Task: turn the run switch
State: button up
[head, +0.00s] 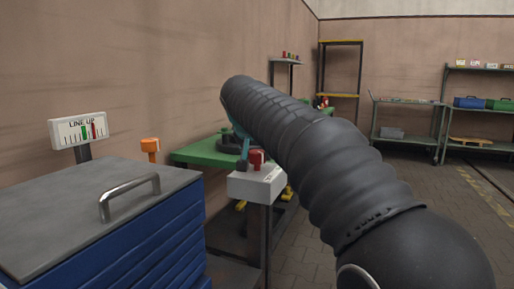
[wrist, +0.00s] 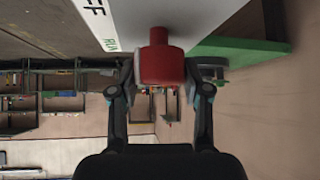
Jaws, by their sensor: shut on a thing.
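The run switch is a red knob (wrist: 160,62) on a white box (wrist: 108,18), whose panel carries a green "RUN" mark and black letters, partly cut off, that read "FF". In the head view the red knob (head: 257,157) sits on top of the white box (head: 256,186), on a dark post. My gripper (wrist: 158,77) has one finger on each side of the knob in the wrist view and is shut on it. In the head view my gripper (head: 246,157) is at the knob, with much of it hidden behind my dark arm.
A blue drawer cabinet (head: 150,245) with a grey top and metal handle stands at the front left. A "LINE UP" gauge (head: 80,130) and an orange item (head: 150,147) stand behind it. A green bench (head: 195,152) is behind the box. Floor at the right is open before shelves (head: 480,105).

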jog(key=shift+m+h, duration=0.5)
jog(key=shift+m, duration=0.1)
jog(key=shift+p, duration=0.3)
jog(key=o, duration=1.2)
jog(key=shift+a, duration=0.1)
jog(key=shift+c, duration=0.2)
jog(key=v, duration=1.2)
jog(key=shift+w+r, duration=0.1)
